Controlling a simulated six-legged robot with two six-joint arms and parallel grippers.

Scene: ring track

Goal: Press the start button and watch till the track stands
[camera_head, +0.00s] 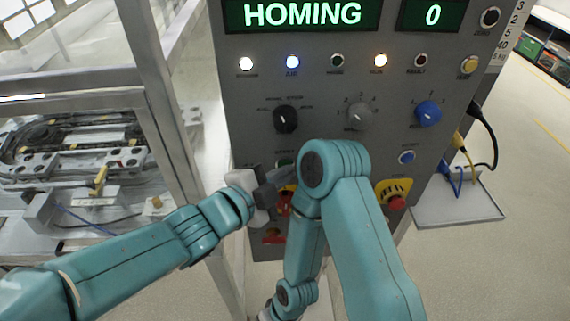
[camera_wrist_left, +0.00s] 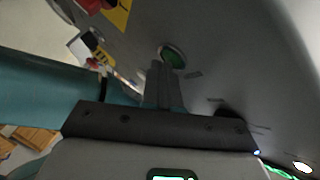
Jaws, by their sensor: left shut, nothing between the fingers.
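The grey control panel (camera_head: 330,95) faces me. Its large display (camera_head: 302,15) reads HOMING and the small display (camera_head: 433,14) reads 0. My left gripper (camera_head: 282,177) is shut and empty, with its fingertips close to the panel. A green button (camera_wrist_left: 173,57) shows just beyond the fingertips (camera_wrist_left: 163,80) in the left wrist view; I cannot tell whether they touch it. In the head view the button is mostly hidden by my arms. The track (camera_head: 80,150) lies at the left behind a metal frame.
Black, grey and blue knobs (camera_head: 428,113) sit below. A red emergency button (camera_head: 397,202) on yellow is at lower right. Cables hang over a grey tray (camera_head: 455,212).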

